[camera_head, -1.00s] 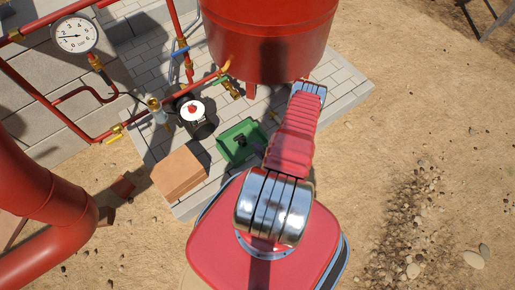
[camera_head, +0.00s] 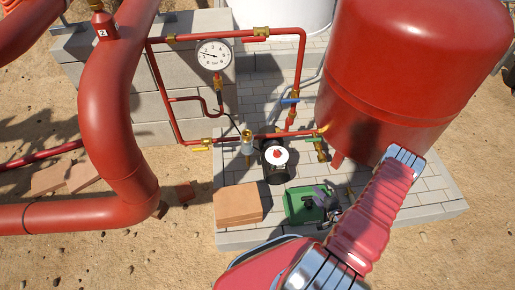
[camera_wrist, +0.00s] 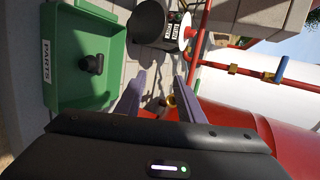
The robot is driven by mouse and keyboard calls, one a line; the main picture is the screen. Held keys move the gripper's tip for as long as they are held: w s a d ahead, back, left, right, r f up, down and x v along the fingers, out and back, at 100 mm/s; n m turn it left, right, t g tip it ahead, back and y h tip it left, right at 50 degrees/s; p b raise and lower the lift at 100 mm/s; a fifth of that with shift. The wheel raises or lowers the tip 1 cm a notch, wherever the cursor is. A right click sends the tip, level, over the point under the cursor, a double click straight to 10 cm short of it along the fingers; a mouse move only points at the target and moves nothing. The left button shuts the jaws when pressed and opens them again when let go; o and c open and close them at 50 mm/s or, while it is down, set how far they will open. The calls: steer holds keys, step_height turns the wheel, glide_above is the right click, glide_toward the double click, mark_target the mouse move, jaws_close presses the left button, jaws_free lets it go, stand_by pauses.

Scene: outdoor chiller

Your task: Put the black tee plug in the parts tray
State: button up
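The parts tray is a green open box (camera_head: 292,207) on the paved slab in the head view. In the wrist view the tray (camera_wrist: 57,92) fills the upper left and carries a white "PARTS" label. The black tee plug (camera_wrist: 93,64) lies inside the tray, on its floor, clear of my fingers. In the head view it is a small dark shape, hard to tell from my gripper. My gripper (camera_wrist: 160,78) is open, with nothing between its two fingers. In the head view my gripper (camera_head: 331,200) is at the tray's right side.
A black canister with a white top and red knob (camera_head: 276,158) stands behind the tray. An orange-brown block (camera_head: 238,203) sits to its left. A big red tank (camera_head: 405,70) rises at right. Red pipes (camera_head: 270,34) with a gauge (camera_head: 214,55) stand behind.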

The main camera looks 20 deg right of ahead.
steer(key=w+a+r+n+y, duration=0.35)
steer(key=w+r, duration=0.25)
steer(key=r, duration=0.5)
steer(key=w+a+r+n+y, duration=0.2)
steer(key=w+a+r+y, duration=0.15)
steer(key=w+r, duration=0.5)
steer(key=a+r+n+g+y, duration=0.2)
steer(key=a+r+n+g, duration=0.1)
steer(key=a+r, duration=0.5)
steer(key=a+r+n+g+y, duration=0.1)
steer(key=a+r+n+g, duration=0.3)
steer(key=r, duration=0.7)
steer(key=s+a+r+n+g+h, duration=0.1)
steer(key=s+a+r+n+g, duration=0.1)
steer(key=s+a+r, duration=0.45)
steer(key=s+a+r+n+g+h, duration=0.1)
steer(key=s+a+r+n+h, duration=0.15)
steer(key=a+r, duration=0.6)
steer(key=s+r+n+t+h, duration=0.2)
steer(key=s+r+h, duration=0.3)
steer(key=s+r, duration=0.6)
steer(key=shift+s+a+n+t, duration=0.3)
steer(key=shift+s+a+t, duration=0.2)
steer(key=shift+s, duration=1.3)
steer(key=shift+h, duration=0.25)
